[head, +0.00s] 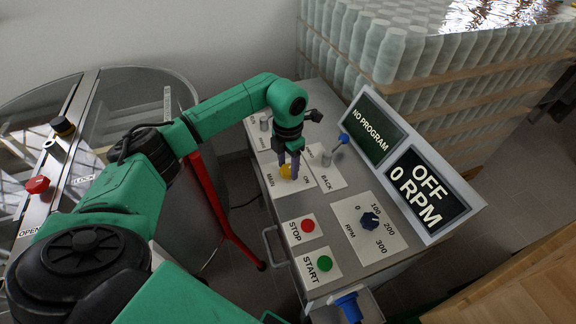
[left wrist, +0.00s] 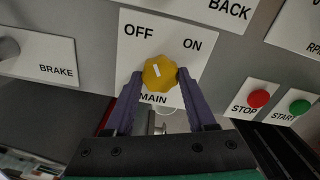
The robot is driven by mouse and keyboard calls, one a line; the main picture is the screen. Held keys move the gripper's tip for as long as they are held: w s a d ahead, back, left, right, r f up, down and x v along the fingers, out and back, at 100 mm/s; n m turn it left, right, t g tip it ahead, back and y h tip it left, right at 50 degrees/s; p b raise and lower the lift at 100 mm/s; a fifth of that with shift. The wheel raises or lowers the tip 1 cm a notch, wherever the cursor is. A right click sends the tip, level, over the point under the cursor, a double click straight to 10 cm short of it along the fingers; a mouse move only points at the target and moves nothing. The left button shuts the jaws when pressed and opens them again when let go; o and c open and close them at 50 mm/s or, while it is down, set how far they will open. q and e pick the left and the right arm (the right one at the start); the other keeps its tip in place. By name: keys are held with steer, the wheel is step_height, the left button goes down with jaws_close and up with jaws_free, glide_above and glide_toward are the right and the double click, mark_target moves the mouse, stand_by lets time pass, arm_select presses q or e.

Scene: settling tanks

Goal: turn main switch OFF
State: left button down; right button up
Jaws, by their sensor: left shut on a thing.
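The main switch is a round yellow knob (left wrist: 159,72) on a white plate marked OFF, ON and MAIN. Its white line tilts up and to the left, toward the OFF side. In the head view the yellow knob (head: 286,171) is partly covered by my fingers. My left gripper (left wrist: 157,78) is shut on the knob, one purple finger on each side; it also shows in the head view (head: 290,163). The large display (head: 429,187) reads OFF 0 RPM, and the other display (head: 372,130) reads NO PROGRAM. My right gripper is not in view.
Stacked white bottles (head: 390,50) stand behind the console. A glass-lidded tank (head: 130,90) is at left.

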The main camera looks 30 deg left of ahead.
mark_target(288, 169)
arm_select(q)
steer(key=shift+w+r+n, duration=0.1)
steer(key=shift+n, duration=0.4)
steer(key=shift+c, duration=1.1)
jaws_free()
step_height(288, 169, up, 15)
steer(key=b, duration=0.2)
steer(key=shift+f, duration=0.2)
